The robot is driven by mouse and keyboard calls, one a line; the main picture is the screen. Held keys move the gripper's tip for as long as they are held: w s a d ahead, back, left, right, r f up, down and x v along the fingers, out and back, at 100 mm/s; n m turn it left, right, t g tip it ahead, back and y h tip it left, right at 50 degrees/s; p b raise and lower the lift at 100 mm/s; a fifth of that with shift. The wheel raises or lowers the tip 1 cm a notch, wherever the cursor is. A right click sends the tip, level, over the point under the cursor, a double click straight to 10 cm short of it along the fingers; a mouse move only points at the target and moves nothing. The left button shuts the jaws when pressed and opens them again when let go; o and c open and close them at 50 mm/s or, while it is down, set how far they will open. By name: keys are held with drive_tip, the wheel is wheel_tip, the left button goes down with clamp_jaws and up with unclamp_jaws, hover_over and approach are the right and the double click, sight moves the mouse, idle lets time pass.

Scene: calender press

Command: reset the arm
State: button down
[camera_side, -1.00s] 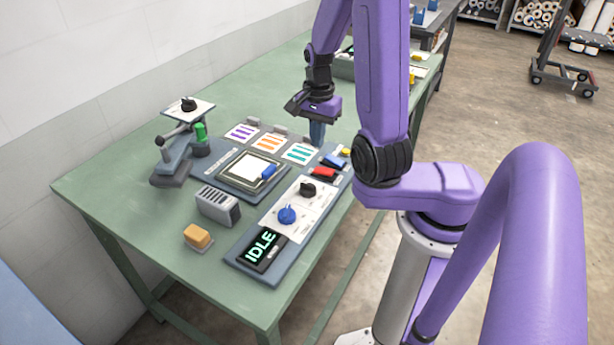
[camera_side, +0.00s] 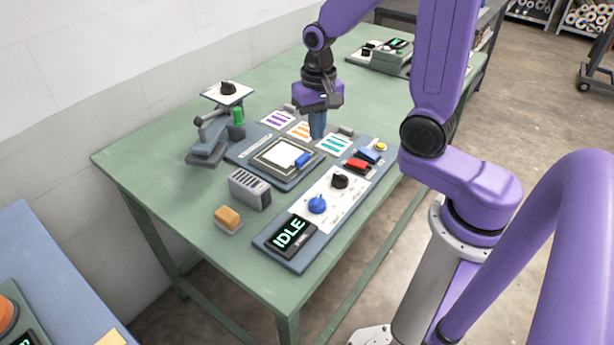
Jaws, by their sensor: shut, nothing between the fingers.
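My gripper (camera_side: 317,131) is shut and empty, pointing down above the back of the work area. Its fingertips overlap the gap between the orange-striped card (camera_side: 299,130) and the teal-striped card (camera_side: 334,146); I cannot tell its exact height. In front is the press plate (camera_side: 278,154) with a white sheet and a blue handle (camera_side: 303,160). The control panel (camera_side: 272,241) carries a blue knob (camera_side: 317,204), a black knob (camera_side: 340,181), red (camera_side: 357,165) and blue (camera_side: 370,156) switches, a yellow button (camera_side: 381,146) and a screen (camera_side: 290,234) reading IDLE.
A slotted grey block (camera_side: 250,189) and a tan block (camera_side: 227,217) stand near the front. A purple-striped card (camera_side: 277,118) lies behind. The green table (camera_side: 170,210) is bare at front left.

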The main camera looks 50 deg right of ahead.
drive_tip(key=s+a+r+n, duration=0.2)
drive_tip(key=s+n, duration=0.7)
drive_tip(key=s+a+r+n, duration=0.2)
drive_tip(key=s+a+n, duration=0.1)
drive_tip(key=s+n, duration=0.6)
drive_tip(key=shift+s+a, duration=0.35)
drive_tip(key=shift+s, duration=0.35)
idle(0.8)
